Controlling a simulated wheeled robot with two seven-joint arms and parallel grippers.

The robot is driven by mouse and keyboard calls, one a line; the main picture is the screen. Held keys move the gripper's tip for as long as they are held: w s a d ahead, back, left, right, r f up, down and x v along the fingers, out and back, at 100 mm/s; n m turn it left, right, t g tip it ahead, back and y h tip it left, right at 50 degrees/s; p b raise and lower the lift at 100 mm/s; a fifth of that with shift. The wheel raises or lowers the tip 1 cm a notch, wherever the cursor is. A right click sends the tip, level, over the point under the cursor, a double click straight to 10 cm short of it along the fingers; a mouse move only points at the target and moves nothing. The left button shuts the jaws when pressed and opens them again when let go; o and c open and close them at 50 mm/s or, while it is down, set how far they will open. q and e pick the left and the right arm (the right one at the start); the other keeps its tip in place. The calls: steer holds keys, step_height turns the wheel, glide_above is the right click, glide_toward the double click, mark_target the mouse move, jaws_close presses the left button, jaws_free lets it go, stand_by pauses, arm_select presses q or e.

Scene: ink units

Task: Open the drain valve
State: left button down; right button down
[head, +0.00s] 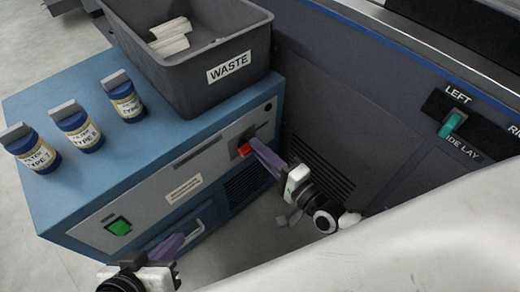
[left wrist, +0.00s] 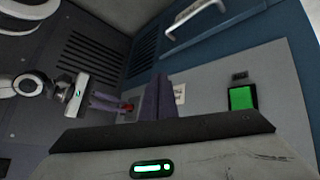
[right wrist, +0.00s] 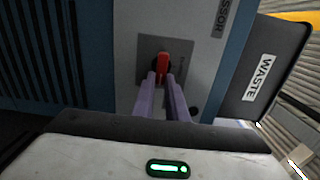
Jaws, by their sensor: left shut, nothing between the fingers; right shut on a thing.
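The drain valve has a small red handle (head: 244,149) on the grey front panel of a blue cabinet. In the right wrist view the red handle (right wrist: 163,66) stands upright in the picture on a dark square plate. My right gripper (head: 254,143) has its purple fingers shut on this handle; the fingertips hide its lower part in the right wrist view (right wrist: 161,80). My left gripper (head: 183,236) is shut and empty, low in front of the cabinet, apart from the panel's green switch (head: 119,226). Its closed fingers also show in the left wrist view (left wrist: 158,90).
A grey waste bin (head: 165,80) with white pieces in it stands on the blue cabinet (head: 60,190). Three blue filter canisters (head: 78,128) stand at its left. A silver handle (left wrist: 193,20) sits low on the cabinet. A dark machine side (head: 340,90) bounds the right.

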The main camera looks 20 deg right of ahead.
steer(key=c, duration=1.8)
jaws_free()
arm_select(q)
steer(key=shift+w, duration=0.1)
arm_select(e)
steer(key=shift+o, duration=0.2)
steer(key=shift+s, duration=0.1)
arm_select(q)
steer(key=shift+s+a+f+y+p, duration=0.3)
steer(key=shift+a+p, duration=0.3)
steer(key=shift+p, duration=0.5)
arm_select(e)
steer(key=v, duration=1)
